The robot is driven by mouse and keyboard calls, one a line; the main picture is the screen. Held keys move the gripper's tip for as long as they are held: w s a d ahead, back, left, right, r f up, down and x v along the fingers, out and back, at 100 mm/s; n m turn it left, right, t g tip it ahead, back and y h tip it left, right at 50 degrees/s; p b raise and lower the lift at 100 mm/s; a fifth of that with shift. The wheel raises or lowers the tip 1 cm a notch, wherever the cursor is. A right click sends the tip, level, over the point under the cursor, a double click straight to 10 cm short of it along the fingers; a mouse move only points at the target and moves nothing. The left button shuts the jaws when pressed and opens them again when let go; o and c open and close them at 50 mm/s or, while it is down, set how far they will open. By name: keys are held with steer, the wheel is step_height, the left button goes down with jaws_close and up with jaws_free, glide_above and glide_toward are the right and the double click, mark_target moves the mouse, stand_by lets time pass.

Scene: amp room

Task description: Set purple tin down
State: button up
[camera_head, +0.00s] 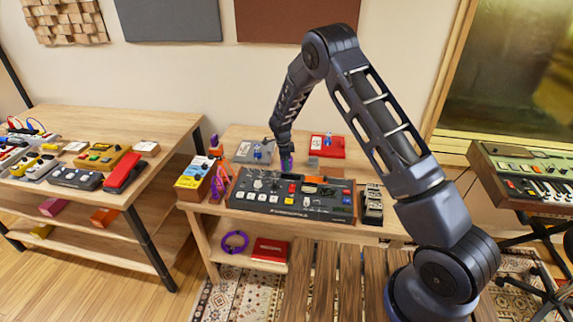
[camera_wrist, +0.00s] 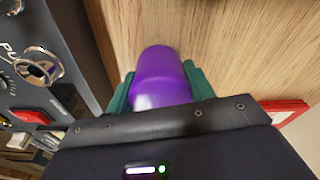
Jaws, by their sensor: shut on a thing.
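The purple tin (camera_wrist: 160,78) is a small glossy cylinder between the two green fingertips of my gripper (camera_wrist: 158,92) in the wrist view. My gripper is shut on it. In the head view the tin (camera_head: 287,163) shows as a small purple spot under my gripper (camera_head: 286,152), behind the dark mixer. The wrist view has bare wood of the table (camera_wrist: 225,40) beyond the tin. I cannot tell whether the tin's base touches the wood.
The dark mixer (camera_head: 290,197) with knobs stands in front of the tin and close on the left in the wrist view (camera_wrist: 40,60). A red box (camera_head: 327,146) lies to the right, a grey box (camera_head: 252,151) to the left. A yellow box (camera_head: 195,178) stands at the table's left end.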

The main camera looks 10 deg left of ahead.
steer(key=shift+f, duration=0.25)
steer(key=shift+f, duration=0.15)
steer(key=o, duration=1)
steer(key=r, duration=0.4)
steer(key=a+r, duration=0.1)
steer(key=r, duration=0.7)
steer(key=shift+s+a+r, duration=0.15)
steer(key=shift+a, duration=0.1)
steer(key=shift+d, duration=0.1)
